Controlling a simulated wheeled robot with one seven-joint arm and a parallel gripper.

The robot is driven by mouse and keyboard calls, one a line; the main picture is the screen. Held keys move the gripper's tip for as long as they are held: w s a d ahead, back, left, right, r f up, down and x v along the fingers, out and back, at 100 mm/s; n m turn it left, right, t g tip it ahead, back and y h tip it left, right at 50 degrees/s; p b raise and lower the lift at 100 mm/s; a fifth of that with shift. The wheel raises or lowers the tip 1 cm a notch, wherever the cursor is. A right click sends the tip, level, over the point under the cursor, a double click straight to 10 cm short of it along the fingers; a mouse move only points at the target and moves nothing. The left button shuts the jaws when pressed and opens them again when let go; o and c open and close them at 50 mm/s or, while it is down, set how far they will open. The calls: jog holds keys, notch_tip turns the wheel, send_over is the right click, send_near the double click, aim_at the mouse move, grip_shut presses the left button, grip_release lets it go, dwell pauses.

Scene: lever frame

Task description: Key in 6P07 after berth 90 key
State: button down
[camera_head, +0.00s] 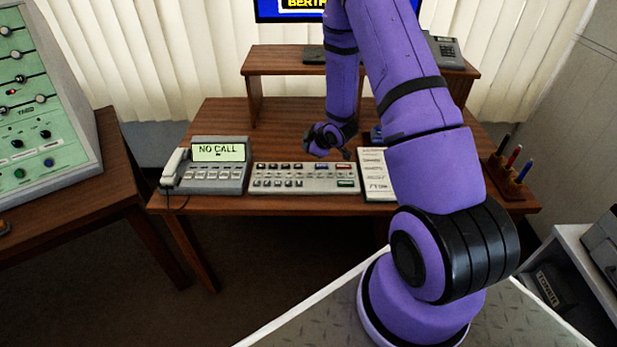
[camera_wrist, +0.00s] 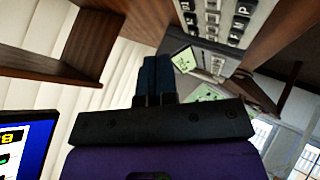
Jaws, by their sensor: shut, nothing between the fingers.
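The grey keyboard (camera_head: 303,178) lies on the wooden desk, with rows of dark keys and a few red and green ones at its right. Part of it shows at the top of the wrist view (camera_wrist: 222,22), with lettered keys. The blue screen (camera_head: 290,8) at the top is cut off by the frame and partly behind my arm; "BERTH" is partly readable, the rest is not. Its corner is at lower left in the wrist view (camera_wrist: 22,148). My gripper (camera_head: 346,154) is over the keyboard's upper right edge. In the wrist view its dark fingers (camera_wrist: 156,68) are together and empty.
A desk phone (camera_head: 206,178) reading "NO CALL" stands left of the keyboard. A printed card (camera_head: 376,178) lies to its right. A pen holder (camera_head: 508,178) is at the desk's right end. A raised shelf (camera_head: 285,60) spans the back. A green panel (camera_head: 40,115) stands at left.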

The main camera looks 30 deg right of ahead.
aim_at(308, 175)
jog(key=shift+f, duration=0.1)
jog(key=shift+f, duration=4.35)
jog(key=shift+f, duration=0.15)
jog(key=shift+f, duration=0.25)
jog(key=shift+f, duration=0.35)
jog(key=shift+r, duration=0.8)
jog(key=shift+a, duration=0.1)
